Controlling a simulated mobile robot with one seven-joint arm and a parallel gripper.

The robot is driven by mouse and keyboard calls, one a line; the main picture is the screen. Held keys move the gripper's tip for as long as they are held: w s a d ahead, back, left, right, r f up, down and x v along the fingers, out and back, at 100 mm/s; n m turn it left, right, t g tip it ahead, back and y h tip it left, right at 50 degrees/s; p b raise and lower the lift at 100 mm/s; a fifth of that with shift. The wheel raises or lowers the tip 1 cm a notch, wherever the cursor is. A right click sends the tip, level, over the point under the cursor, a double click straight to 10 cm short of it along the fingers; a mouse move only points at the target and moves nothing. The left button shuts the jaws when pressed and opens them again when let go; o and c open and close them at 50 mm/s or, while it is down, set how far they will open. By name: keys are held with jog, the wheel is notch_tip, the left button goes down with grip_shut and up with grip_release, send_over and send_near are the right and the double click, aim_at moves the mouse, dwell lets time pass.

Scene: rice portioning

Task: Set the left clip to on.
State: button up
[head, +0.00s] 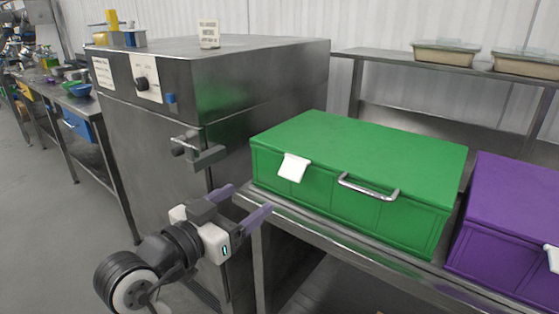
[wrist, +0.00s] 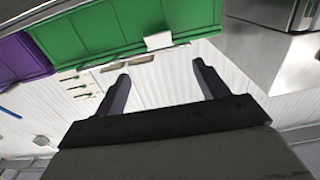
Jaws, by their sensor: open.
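The white left clip (head: 294,167) sits at the front upper edge of the green box (head: 365,145), left of its metal handle (head: 368,187). It looks like a flap slanting down and outward over the rim; I cannot tell whether it is latched. It also shows in the wrist view (wrist: 158,41), beyond my fingers. My gripper (head: 251,197) is open and empty, with purple-grey fingers. It is in front of and to the left of the clip, lower than it and apart from it. In the wrist view my gripper (wrist: 161,72) has nothing between its fingertips.
The green box stands on a steel table (head: 330,233). A purple box (head: 515,210) with a white clip (head: 552,257) is to its right. A large steel cabinet (head: 150,130) with a knob and door latch (head: 198,150) is close on the left. Open floor lies at left.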

aim_at(290, 174)
jog(key=p+x, duration=0.2)
jog(key=x, duration=1.2)
jog(key=shift+s+f, duration=0.1)
jog(key=c, duration=1)
jog(key=f+t+b, duration=0.1)
jog(key=b, duration=0.2)
jog(key=shift+d+f+h+b, duration=0.1)
jog(key=shift+d+h+b, duration=0.05)
jog(key=shift+h+b, duration=0.25)
jog(key=t+b, duration=0.1)
jog(key=b, duration=0.2)
jog(key=shift+h, duration=0.4)
